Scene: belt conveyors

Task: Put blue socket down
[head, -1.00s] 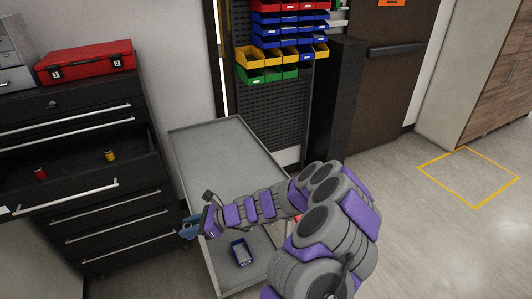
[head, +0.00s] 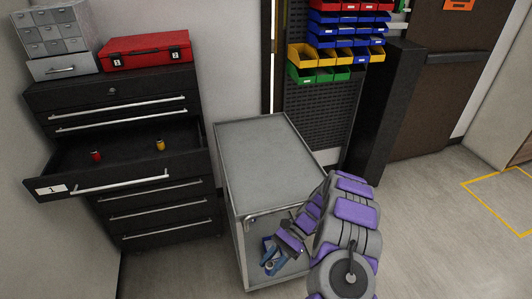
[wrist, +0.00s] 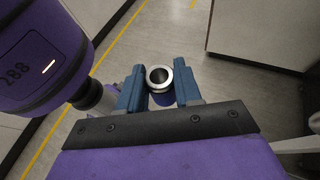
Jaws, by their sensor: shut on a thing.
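The blue socket (wrist: 161,98) is between my gripper's (wrist: 160,88) two blue fingers in the wrist view, its silver-rimmed round end facing the camera. My gripper is shut on it. In the head view, my gripper (head: 269,256) is low at the front of the grey cart (head: 262,150), in front of its lower shelf. The socket cannot be made out there. Blue shapes around the fingers overlap, so I cannot tell fingers from the blue bin seen on the lower shelf earlier.
A black drawer cabinet (head: 150,222) stands left, with an open drawer holding a red piece (head: 96,156) and a yellow piece (head: 160,145). A red case (head: 146,50) sits on top. The cart's top is bare. Coloured bins (head: 345,30) hang behind. Open floor lies right.

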